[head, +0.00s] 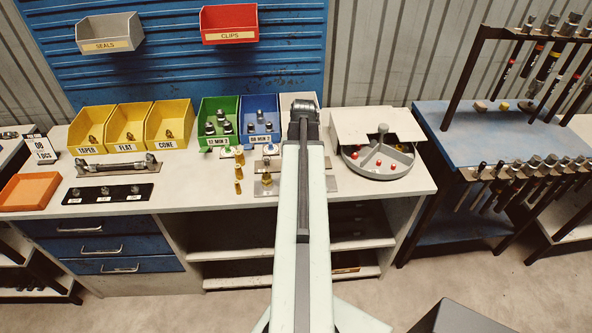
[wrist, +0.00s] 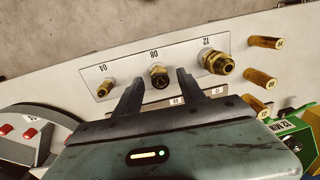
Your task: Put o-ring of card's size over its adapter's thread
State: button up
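The card (head: 40,148) stands at the bench's left end and reads 08, 1 pcs. In the wrist view a pale plate carries three brass adapters: the 04 adapter (wrist: 104,88), the 08 adapter (wrist: 158,76) and the larger 12 adapter (wrist: 215,63). A dark ring-like area shows on the near end of the 08 adapter; I cannot tell whether it is an o-ring or the bore. My gripper (wrist: 160,75) is open, its two fingers apart and appearing on either side of the 08 adapter. In the head view my gripper (head: 304,108) is seen from behind, its fingers hidden.
Several brass pins (wrist: 263,75) stand beside the plate. A grey round tray (head: 378,160) with red pieces is to the right. Green (head: 219,143) and blue (head: 260,138) bins stand behind, yellow bins (head: 127,145) farther left. An orange tray (head: 27,193) lies at the left.

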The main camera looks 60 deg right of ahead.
jog(key=shift+r, duration=0.15)
notch_tip(320, 180, up, 8)
jog(key=p, duration=0.7)
jog(key=shift+s+d+f+p, duration=0.25)
jog(key=shift+s+p, duration=0.05)
jog(key=shift+p, duration=0.05)
jog(key=shift+w, duration=0.1)
